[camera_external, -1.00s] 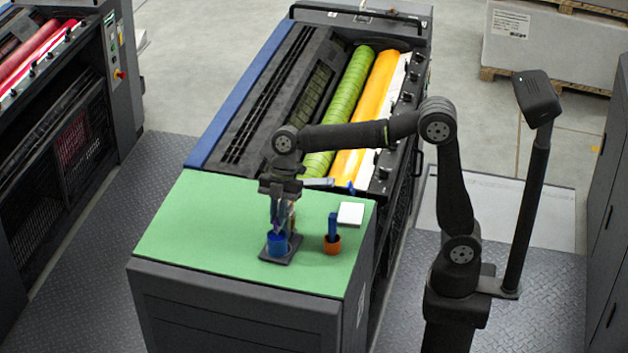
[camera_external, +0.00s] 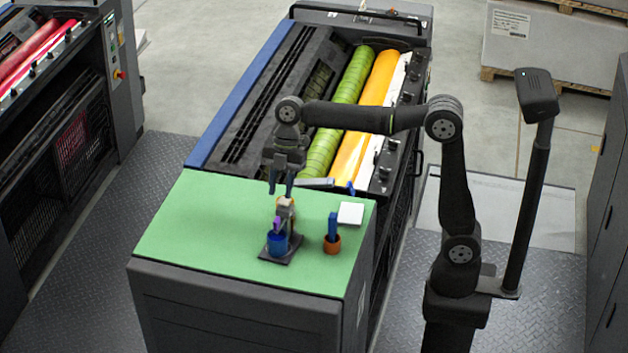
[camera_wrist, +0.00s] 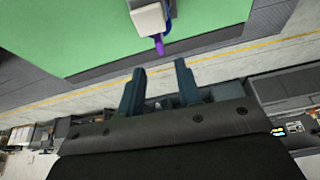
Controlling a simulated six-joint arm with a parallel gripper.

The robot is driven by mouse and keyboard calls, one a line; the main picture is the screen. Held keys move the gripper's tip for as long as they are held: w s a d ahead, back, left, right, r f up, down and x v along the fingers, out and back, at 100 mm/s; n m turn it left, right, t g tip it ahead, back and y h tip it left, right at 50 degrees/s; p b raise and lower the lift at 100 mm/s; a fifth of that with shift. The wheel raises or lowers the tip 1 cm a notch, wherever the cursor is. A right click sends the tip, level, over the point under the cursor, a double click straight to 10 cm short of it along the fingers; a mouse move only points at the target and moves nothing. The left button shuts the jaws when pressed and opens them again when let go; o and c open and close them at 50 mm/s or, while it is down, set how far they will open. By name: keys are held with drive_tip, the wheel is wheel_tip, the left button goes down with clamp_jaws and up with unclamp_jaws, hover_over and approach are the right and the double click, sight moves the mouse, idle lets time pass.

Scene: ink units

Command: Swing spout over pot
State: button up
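The blue pot (camera_external: 277,244) stands on a dark square plate (camera_external: 291,254) on the green worktop. Behind it is a small dispenser with a grey and beige body (camera_external: 286,211). Its purple spout (camera_external: 277,224) appears directly above the pot in the external view. In the wrist view the beige block (camera_wrist: 148,19) and purple spout (camera_wrist: 158,44) show at the top; the pot is not visible there. My gripper (camera_external: 281,190) is above and behind the dispenser, apart from it. In the wrist view my gripper's fingers (camera_wrist: 160,78) are spread with nothing between them.
The worktop's left side is clear.

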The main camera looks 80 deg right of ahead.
sight(277, 218)
drive_tip(key=v, duration=0.9)
drive_tip(key=shift+r, duration=0.15)
drive_tip(key=x, duration=1.7)
drive_tip(key=shift+f, duration=0.2)
drive_tip(key=shift+r, duration=0.1)
drive_tip(key=shift+w+m+t, duration=0.4)
drive_tip(key=shift+w+m, duration=0.05)
drive_tip(key=shift+m, duration=0.55)
idle(0.8)
